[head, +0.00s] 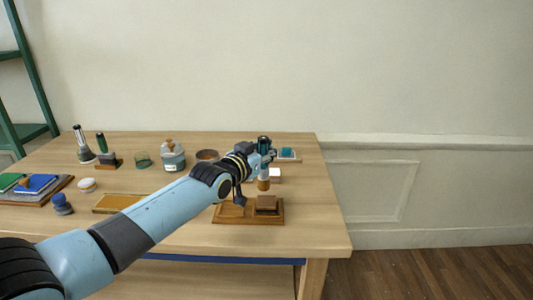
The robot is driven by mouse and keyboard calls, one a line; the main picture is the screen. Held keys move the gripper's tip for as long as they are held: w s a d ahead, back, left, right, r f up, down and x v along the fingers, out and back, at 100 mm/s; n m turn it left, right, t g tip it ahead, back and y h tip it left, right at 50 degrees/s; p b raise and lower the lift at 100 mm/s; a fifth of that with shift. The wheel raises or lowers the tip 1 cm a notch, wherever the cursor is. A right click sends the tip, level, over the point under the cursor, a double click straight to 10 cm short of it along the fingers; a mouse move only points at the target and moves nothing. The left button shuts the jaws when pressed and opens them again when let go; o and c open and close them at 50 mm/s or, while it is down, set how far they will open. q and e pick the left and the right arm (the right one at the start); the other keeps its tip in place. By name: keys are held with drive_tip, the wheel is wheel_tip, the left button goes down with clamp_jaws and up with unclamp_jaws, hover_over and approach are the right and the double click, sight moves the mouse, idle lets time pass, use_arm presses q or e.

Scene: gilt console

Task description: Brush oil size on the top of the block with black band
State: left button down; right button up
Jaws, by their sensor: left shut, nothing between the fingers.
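A small brown block (266,202) sits on the right part of a wooden tray (228,217) near the table's front right. A black band cannot be made out clearly at this size. My left gripper (264,180) is above the block, pointing down, and is shut. An upright dark-topped piece (264,142) shows at the gripper, with a brownish end low down; I cannot tell whether it is a separate tool. A gap between the brownish end and the block is hard to judge. My right gripper is not in view.
On the wooden table stand a lidded jar (172,156), a bowl (207,155), a green glass (143,160), and upright tools (103,150) at the back left. A flat ochre tray (118,203) and a blue book (37,184) lie left. The front right corner is clear.

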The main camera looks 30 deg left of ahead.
use_arm(q)
wheel_tip(320, 180, up, 3)
drive_tip(key=shift+f+p, duration=0.15)
drive_tip(key=shift+p, duration=0.65)
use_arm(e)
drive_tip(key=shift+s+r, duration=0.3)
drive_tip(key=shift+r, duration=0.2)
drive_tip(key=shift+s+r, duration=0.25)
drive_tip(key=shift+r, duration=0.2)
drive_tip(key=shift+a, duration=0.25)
